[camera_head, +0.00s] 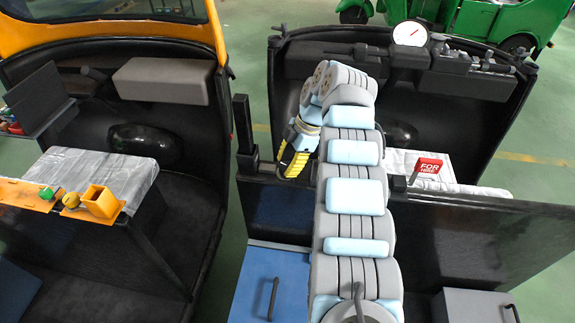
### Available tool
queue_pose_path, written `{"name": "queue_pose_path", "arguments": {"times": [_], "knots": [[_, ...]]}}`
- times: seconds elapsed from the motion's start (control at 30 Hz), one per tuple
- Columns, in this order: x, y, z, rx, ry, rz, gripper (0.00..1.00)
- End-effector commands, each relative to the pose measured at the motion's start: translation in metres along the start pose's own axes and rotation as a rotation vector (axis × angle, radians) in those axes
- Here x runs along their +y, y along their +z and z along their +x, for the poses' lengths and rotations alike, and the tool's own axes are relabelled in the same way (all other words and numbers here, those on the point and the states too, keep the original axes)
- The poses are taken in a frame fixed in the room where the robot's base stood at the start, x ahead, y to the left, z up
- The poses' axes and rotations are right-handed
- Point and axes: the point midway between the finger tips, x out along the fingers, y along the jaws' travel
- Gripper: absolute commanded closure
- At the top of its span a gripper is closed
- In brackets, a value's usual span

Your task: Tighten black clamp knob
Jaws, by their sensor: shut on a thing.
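My gripper (284,170), black and yellow, hangs from my arm left of the picture's middle. It points down and slightly left, just right of a black upright post (243,138) and above the top edge of a dark panel. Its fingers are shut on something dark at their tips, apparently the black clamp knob. The knob is hidden by the fingers and too small to make out, so I cannot tell how it sits.
A red sign (428,166) stands right of my arm. A white gauge (410,33) sits on the far dashboard. A blue box (262,285) is in front. At left, an orange tray (25,196) and an orange box (101,202) rest by a silver-grey seat (90,172).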

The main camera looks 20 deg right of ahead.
Motion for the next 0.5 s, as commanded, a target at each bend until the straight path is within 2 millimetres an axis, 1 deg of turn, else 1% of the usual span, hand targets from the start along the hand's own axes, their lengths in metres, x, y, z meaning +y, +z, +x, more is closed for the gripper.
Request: {"name": "queue_pose_path", "arguments": {"times": [0.4,0.43,0.47,0.5], "knots": [[-0.0001,0.0011,0.0018,-0.001,-0.001,0.0,0.97],[-0.0001,0.0011,0.0018,-0.001,-0.001,0.0,0.55],[-0.0001,0.0011,0.0017,-0.001,-0.001,0.0,0.46],[-0.0001,0.0011,0.0015,-0.001,-0.001,0.0,0.35]]}}
